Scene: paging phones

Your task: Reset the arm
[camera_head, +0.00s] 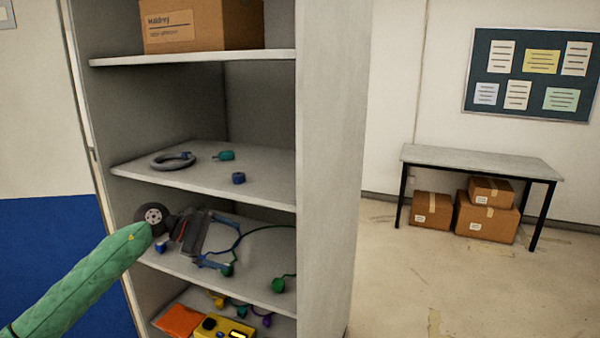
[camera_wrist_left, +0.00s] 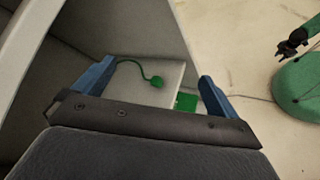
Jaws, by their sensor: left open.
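My left arm is green and comes in from the left in the head view. Its left gripper (camera_head: 192,257) is over the third shelf down of the grey shelving unit (camera_head: 328,160), its blue fingers spread. In the left wrist view the left gripper (camera_wrist_left: 152,78) is open, with nothing held between its fingers. A green plug (camera_wrist_left: 157,82) on a green cord shows beyond and between the fingers; it also lies on that shelf in the head view (camera_head: 278,286). A dark gripper (camera_wrist_left: 291,44), apparently my right one, shows small at the upper right of the wrist view.
The shelf above holds a grey ring (camera_head: 172,161) and small plugs. A cardboard box (camera_head: 202,28) stands on the top shelf. A yellow device (camera_head: 222,328) and an orange item (camera_head: 178,320) lie on the lowest visible shelf. A table (camera_head: 480,161) with boxes beneath stands right; floor between is clear.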

